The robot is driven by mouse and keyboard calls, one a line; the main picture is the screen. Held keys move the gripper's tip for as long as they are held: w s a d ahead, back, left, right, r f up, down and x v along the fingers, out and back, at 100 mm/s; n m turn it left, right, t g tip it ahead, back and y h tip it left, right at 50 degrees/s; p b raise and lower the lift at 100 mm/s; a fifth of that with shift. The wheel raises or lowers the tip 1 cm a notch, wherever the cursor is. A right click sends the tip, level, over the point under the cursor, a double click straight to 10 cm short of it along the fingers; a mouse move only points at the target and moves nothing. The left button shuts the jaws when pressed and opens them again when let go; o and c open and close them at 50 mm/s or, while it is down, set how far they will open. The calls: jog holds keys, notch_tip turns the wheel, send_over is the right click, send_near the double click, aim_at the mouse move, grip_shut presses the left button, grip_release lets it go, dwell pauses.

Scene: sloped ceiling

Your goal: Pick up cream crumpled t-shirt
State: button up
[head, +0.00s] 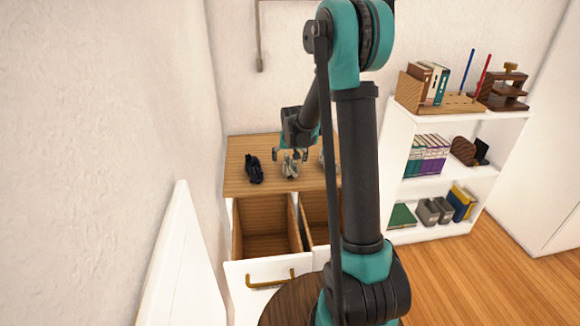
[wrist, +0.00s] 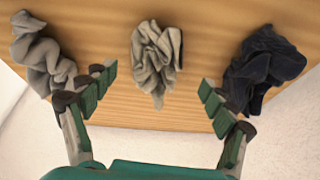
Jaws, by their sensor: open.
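The cream crumpled t-shirt (wrist: 155,58) lies on the wooden top of a dresser, in the middle of the wrist view. It also shows in the head view (head: 290,170), just below my gripper (head: 290,155). In the wrist view my gripper (wrist: 157,82) is open and empty, its fingers spread wide, with the t-shirt between and beyond the fingertips. I cannot tell how high the fingers are above it.
A dark navy crumpled cloth (wrist: 264,68) and a grey one (wrist: 42,55) lie on either side. The dresser top (head: 235,180) has open drawers (head: 265,245) below its front edge. A white bookshelf (head: 395,150) stands at right; a wall is close at left.

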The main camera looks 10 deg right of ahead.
jog(key=x, duration=0.4)
jog(key=shift+w+d+r, duration=0.1)
jog(key=shift+w+d, duration=0.05)
jog(key=shift+d, duration=0.25)
jog(key=shift+w+f, duration=0.2)
jog(key=shift+f, duration=0.35)
jog(key=c, duration=1.4)
jog(key=shift+o, duration=0.2)
